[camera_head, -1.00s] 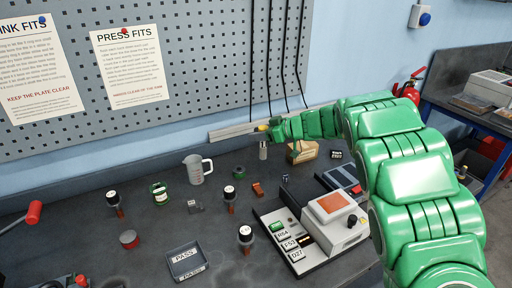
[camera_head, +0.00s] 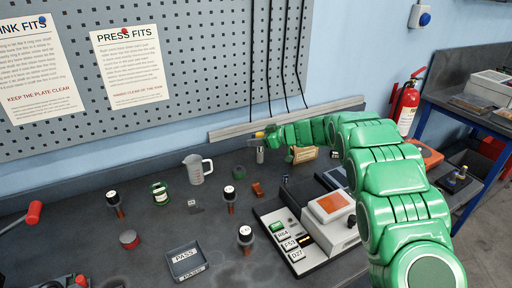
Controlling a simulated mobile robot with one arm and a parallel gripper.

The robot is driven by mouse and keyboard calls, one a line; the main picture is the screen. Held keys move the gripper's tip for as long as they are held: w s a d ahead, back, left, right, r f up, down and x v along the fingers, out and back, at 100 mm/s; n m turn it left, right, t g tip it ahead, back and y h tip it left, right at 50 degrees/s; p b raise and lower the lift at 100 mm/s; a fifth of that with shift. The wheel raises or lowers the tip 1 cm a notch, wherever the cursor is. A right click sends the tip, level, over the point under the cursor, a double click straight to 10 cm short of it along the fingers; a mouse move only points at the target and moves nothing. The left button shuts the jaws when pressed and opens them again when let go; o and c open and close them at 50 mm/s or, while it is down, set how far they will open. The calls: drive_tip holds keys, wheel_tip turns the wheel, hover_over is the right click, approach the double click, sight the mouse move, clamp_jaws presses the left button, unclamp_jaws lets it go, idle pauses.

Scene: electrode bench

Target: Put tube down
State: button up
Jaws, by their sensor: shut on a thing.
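My green arm reaches in from the right, and my gripper (camera_head: 259,140) is at its far end, over the back of the bench. It is shut on a small grey metal tube (camera_head: 260,155), which hangs upright below the jaws. The jaws are tiny here. I cannot tell whether the tube's lower end touches the bench (camera_head: 150,270) or is just above it.
A measuring jug (camera_head: 196,169) stands left of the tube, and a cardboard box (camera_head: 303,154) to its right. Nearer are a dark ring (camera_head: 239,172), a brown block (camera_head: 257,189), a PASS tray (camera_head: 185,261) and a device with an orange top (camera_head: 331,206). Several black-topped posts stand about.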

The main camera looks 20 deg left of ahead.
drive_tip(key=shift+f, duration=1.55)
drive_tip(key=o, duration=1.1)
drive_tip(key=shift+f, duration=0.15)
drive_tip(key=shift+o, duration=0.2)
drive_tip(key=shift+d+r, duration=0.3)
drive_tip(key=v, duration=1.1)
drive_tip(key=shift+d, duration=0.15)
